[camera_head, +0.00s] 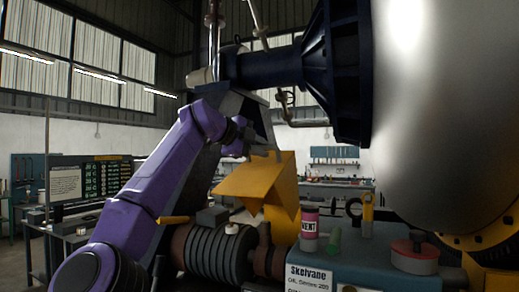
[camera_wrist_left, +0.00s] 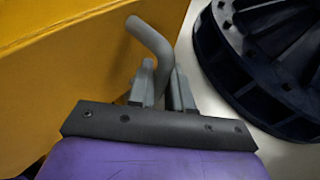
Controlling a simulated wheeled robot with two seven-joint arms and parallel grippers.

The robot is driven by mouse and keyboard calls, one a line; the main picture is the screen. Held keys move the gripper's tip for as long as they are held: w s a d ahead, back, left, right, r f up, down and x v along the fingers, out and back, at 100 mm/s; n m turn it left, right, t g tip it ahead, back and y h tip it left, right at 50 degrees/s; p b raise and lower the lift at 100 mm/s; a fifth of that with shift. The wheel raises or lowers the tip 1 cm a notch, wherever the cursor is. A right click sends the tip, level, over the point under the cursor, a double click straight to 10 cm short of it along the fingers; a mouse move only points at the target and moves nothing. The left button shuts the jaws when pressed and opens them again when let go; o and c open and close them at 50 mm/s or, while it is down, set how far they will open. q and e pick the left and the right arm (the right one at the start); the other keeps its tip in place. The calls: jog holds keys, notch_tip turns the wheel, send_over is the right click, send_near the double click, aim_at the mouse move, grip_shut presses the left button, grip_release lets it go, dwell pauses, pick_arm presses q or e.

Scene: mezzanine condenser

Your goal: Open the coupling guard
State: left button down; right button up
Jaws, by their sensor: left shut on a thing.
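The coupling guard (camera_head: 250,180) is a yellow folded sheet cover above the coupling, in the middle of the head view. It stands tilted up, with a lower yellow part (camera_head: 284,218) beneath it. In the left wrist view the guard (camera_wrist_left: 70,60) fills the upper left. A grey bent bar handle (camera_wrist_left: 150,38) stands out beside it. My left gripper (camera_wrist_left: 160,92) is shut on this handle. In the head view my left gripper (camera_head: 250,146) is at the guard's upper edge, and its fingers are partly hard to make out. My right gripper is out of view.
A dark ribbed motor (camera_head: 213,254) sits below the guard. A blue-green housing (camera_head: 350,262) carries a pink-and-white can (camera_head: 309,230), a green cylinder (camera_head: 333,240), a yellow-handled tool (camera_head: 367,215) and a red-topped item (camera_head: 415,252). A large metal vessel (camera_head: 450,120) and dark flange (camera_head: 338,70) crowd the right.

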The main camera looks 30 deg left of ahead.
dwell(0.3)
pick_arm(q)
jog(key=c, duration=1.1)
grip_release()
jog(key=shift+s, duration=0.1)
jog(key=b+v, duration=0.3)
jog(key=v, duration=0.7)
jog(key=shift+r, duration=0.2)
jog(key=shift+s, duration=0.1)
